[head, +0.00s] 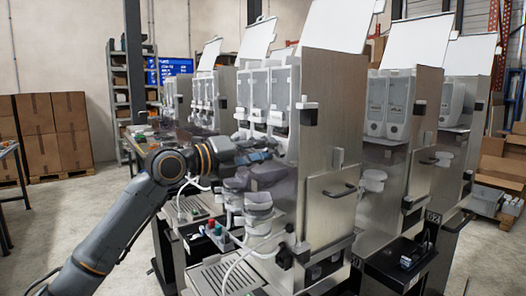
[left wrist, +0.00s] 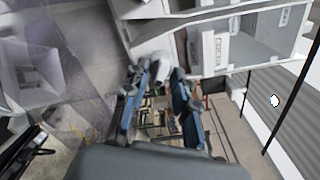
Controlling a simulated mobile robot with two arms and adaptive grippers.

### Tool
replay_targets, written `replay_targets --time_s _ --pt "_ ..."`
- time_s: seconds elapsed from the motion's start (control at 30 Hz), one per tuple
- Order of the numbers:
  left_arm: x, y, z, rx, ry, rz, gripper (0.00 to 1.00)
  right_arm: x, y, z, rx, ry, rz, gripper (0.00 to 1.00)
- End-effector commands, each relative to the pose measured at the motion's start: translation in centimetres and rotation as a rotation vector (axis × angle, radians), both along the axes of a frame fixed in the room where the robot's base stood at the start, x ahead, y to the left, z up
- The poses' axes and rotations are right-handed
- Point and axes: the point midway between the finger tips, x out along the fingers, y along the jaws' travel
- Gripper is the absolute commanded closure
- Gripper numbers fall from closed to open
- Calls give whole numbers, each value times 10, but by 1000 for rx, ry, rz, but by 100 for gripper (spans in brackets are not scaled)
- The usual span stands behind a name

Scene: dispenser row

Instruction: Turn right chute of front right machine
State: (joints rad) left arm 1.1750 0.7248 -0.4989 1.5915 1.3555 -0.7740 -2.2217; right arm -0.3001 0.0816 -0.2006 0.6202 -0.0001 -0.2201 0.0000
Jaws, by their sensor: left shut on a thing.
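My left gripper (head: 268,155) reaches in from the left at the machine's front, just under the canisters. In the left wrist view its two blue-grey fingers close around a small white rounded piece (left wrist: 161,66), which looks like part of a chute. Which chute it is, and how far it is turned, I cannot tell. My right gripper is in neither view.
More dispensers (head: 392,130) stand close on the right, and a row of them (head: 205,100) runs back on the left. White hoses hang below the chutes, above a grated drip tray (head: 228,277). Cardboard boxes (head: 50,125) stand far left; the floor there is clear.

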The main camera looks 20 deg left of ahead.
Motion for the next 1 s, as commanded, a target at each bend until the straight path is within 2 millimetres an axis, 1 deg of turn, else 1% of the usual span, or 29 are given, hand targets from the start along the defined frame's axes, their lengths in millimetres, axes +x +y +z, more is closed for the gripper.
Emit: replay_targets --time_s 0.1,0.13,0.43,0.57,0.67,0.9,1.0 --pt "0 0 -1 1 3 -1 100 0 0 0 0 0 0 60" --pt "0 0 -1 1 3 -1 67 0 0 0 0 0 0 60" --pt "0 0 -1 0 2 0 66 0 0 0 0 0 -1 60" --pt "-7 6 -1 -1 3 1 66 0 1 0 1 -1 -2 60" --pt "-19 17 -1 2 1 2 66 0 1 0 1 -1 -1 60" --pt "-60 49 -2 2 4 3 66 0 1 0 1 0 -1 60" --pt "-74 59 -2 3 4 3 66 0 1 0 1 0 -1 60"
